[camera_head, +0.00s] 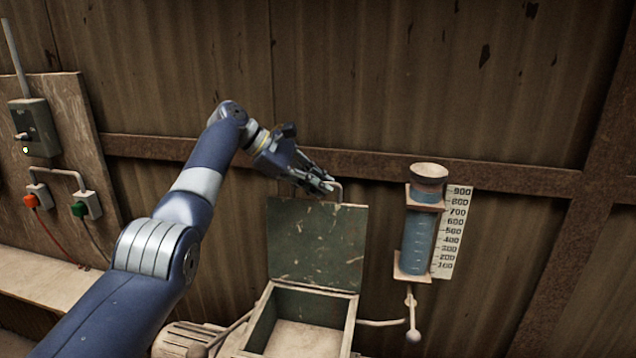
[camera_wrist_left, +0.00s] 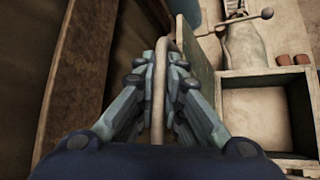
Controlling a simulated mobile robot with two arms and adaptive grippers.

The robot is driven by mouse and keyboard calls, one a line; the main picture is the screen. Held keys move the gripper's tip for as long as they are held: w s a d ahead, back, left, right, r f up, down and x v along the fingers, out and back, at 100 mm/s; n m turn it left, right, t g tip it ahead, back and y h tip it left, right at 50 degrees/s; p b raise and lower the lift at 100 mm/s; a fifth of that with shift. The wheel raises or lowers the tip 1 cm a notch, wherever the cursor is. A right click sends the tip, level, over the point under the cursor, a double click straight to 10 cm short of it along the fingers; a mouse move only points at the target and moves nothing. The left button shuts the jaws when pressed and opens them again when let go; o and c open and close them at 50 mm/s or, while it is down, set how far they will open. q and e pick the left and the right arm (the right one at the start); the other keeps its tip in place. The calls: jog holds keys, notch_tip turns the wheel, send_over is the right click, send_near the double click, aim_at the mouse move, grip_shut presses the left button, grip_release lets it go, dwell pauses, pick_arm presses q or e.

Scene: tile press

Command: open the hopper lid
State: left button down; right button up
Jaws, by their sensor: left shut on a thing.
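The hopper lid (camera_head: 318,245) is a worn dark green panel. It stands raised, roughly upright, at the back of the open hopper box (camera_head: 353,325). A pale bar handle (camera_head: 340,188) shows at its top edge. My left gripper (camera_head: 326,188) is at that top edge. In the left wrist view my left gripper (camera_wrist_left: 158,85) has its fingers closed on both sides of the handle (camera_wrist_left: 159,110), with the green lid (camera_wrist_left: 198,60) just right of it and the open hopper (camera_wrist_left: 308,112) farther right. My right gripper is not in view.
A blue measuring cylinder (camera_head: 418,240) with a scale (camera_head: 453,235) stands right of the lid on the wall. A ball-ended lever (camera_head: 412,325) is below it. A switch board (camera_head: 62,130) with orange and green plugs is at the left. A corrugated wall (camera_head: 400,80) stands close behind the lid.

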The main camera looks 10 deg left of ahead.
pick_arm(q)
jog(key=shift+f, duration=0.25)
jog(key=c, duration=1.8)
grip_release()
jog(key=shift+o, duration=0.6)
jog(key=shift+w, duration=0.1)
jog(key=shift+r, duration=0.15)
jog(key=v, duration=1.1)
jog(key=shift+a+r, duration=0.25)
jog(key=shift+r, duration=0.05)
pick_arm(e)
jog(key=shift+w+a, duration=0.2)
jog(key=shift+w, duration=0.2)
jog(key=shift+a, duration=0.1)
